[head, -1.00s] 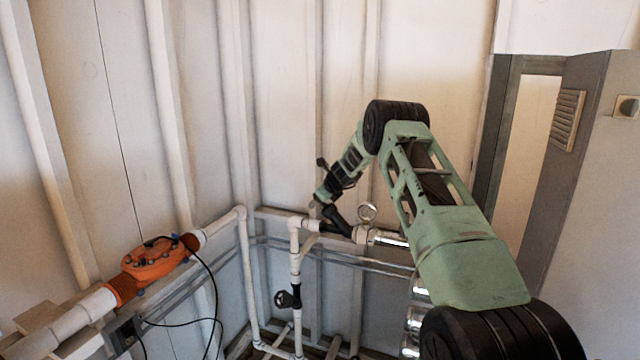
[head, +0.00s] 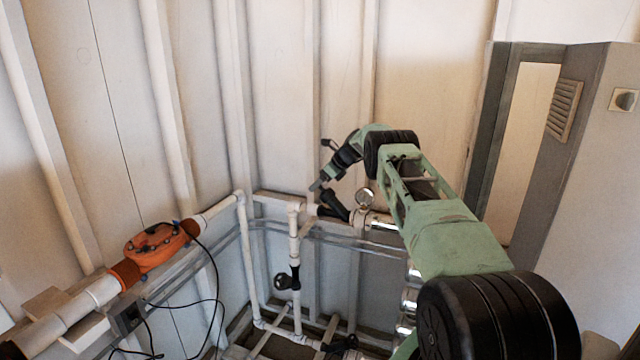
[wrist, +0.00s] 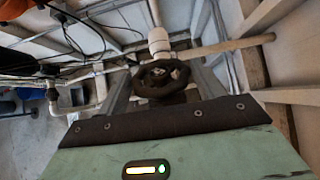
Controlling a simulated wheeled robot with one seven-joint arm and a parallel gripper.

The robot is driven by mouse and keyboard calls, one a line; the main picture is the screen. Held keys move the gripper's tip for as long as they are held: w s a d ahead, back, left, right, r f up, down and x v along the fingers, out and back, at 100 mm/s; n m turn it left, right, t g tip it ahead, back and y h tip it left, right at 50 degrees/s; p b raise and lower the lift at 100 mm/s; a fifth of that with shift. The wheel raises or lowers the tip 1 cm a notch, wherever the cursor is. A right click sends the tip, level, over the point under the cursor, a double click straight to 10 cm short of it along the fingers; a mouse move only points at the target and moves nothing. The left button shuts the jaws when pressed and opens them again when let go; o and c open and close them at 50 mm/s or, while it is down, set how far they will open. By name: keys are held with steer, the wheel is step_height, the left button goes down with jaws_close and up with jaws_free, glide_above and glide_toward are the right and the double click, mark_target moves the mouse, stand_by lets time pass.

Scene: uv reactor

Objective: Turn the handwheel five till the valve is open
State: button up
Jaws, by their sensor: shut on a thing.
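In the wrist view a black round handwheel (wrist: 160,80) sits at the end of a white pipe fitting, between the two grey fingers of my gripper (wrist: 163,85). My gripper is shut on the handwheel, with a finger at each side of its rim. In the head view my gripper (head: 318,184) is small and far off, close to the white pipework by the back wall. The held wheel cannot be made out clearly there. I cannot read any number on the wheel or tell how far the valve is open.
Another black handwheel (head: 283,282) is on the upright white pipe. A round gauge (head: 365,197) stands right of my gripper. An orange reactor part (head: 155,247) with loose black cables lies at left. A grey cabinet (head: 575,170) stands at right.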

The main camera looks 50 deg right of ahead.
steer(key=shift+w+r, duration=0.1)
stand_by(0.4)
steer(key=o, duration=0.6)
steer(key=shift+s+d+r+b, duration=0.15)
steer(key=shift+s+r+b, duration=0.1)
steer(key=shift+s+b, duration=0.05)
steer(key=b+v, duration=0.6)
steer(key=v, duration=1)
steer(key=shift+r, duration=0.25)
steer(key=shift+d, duration=0.1)
